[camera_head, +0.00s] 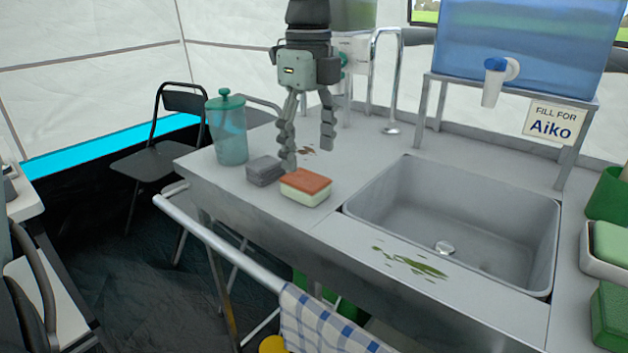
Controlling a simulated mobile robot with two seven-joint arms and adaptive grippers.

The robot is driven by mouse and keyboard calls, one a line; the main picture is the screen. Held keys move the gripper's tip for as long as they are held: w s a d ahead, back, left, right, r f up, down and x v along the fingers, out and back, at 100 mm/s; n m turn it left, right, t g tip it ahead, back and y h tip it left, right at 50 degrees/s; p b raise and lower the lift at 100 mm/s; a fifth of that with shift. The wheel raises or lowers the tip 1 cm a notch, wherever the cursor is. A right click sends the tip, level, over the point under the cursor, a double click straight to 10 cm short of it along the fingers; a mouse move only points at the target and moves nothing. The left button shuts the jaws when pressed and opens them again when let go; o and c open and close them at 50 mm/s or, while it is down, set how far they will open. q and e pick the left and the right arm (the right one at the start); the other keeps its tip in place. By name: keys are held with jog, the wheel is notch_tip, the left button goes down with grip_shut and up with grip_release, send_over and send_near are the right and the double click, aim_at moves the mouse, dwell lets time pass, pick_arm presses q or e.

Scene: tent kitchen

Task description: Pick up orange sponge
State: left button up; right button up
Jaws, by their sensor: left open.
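The orange sponge (306,185) lies flat on the metal counter left of the sink, with an orange top and a pale green lower layer. My left gripper (308,158) points down above and just behind the sponge. Its fingers are spread open and empty. One fingertip overlaps the sponge's back left edge in the picture; I cannot tell whether it touches. My right gripper does not show.
A grey sponge-like block (265,170) sits close left of the orange sponge. A teal lidded jar (227,128) stands behind it. The sink (452,220) opens to the right, with a tap (385,80) behind. A rail (225,248) runs along the front with a checked towel (325,322).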

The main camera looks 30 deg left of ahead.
aim_at(305, 178)
pick_arm(q)
jog(key=f, duration=0.4)
jog(key=f+p, duration=0.1)
jog(key=f, duration=0.1)
jog(key=shift+s+a+f, duration=0.15)
jog(key=shift+a, duration=0.15)
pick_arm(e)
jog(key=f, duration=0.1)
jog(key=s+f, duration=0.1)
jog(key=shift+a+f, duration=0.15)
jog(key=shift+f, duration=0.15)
pick_arm(q)
jog(key=shift+c, duration=0.4)
jog(key=c, duration=0.9)
